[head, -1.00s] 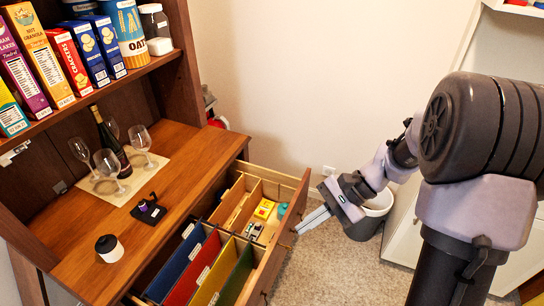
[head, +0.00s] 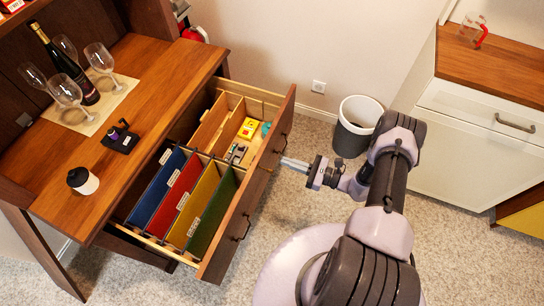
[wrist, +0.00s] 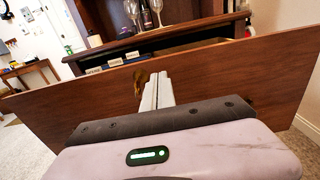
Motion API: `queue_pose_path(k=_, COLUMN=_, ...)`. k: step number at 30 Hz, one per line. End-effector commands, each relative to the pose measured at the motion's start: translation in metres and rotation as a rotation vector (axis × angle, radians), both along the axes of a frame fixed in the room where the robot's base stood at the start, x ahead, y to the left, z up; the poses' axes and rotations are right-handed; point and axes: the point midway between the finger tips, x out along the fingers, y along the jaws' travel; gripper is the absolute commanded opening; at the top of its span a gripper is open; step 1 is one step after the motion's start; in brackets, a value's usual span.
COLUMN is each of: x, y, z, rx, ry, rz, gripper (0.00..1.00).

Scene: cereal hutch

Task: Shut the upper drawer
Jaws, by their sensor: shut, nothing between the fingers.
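The upper drawer (head: 246,195) is pulled far out of the wooden hutch. It holds coloured file dividers (head: 186,205) in the near part and small items in wooden compartments in the far part. Its brown front has two dark handles, one far (head: 284,143) and one near (head: 241,228). My gripper (head: 284,162) is shut and empty, outside the drawer front and pointing at it between the handles. In the wrist view the fingers (wrist: 157,92) point at the drawer front (wrist: 215,85), just right of a handle (wrist: 140,78). I cannot tell whether the tips touch it.
Wine glasses (head: 66,90), a dark bottle (head: 65,62) and a white cup with a dark lid (head: 83,181) stand on the hutch top. A waste bin (head: 355,125) stands behind my arm. A white cabinet (head: 480,120) is at right. Carpet is clear before the drawer.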

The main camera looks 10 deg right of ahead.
Motion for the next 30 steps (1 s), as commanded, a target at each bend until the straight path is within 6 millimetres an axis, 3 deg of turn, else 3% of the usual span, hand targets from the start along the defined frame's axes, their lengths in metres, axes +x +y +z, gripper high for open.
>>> queue_pose_path(k=3, x=0.014, y=0.021, z=-0.002, rx=0.0, ry=0.0, rz=0.006, gripper=0.0)
queue_pose_path(k=10, x=0.033, y=0.047, z=-0.001, rx=0.0, ry=0.0, rz=0.003, gripper=0.0)
queue_pose_path(k=30, x=0.035, y=0.058, z=0.001, rx=0.0, ry=0.0, rz=0.003, gripper=0.0)
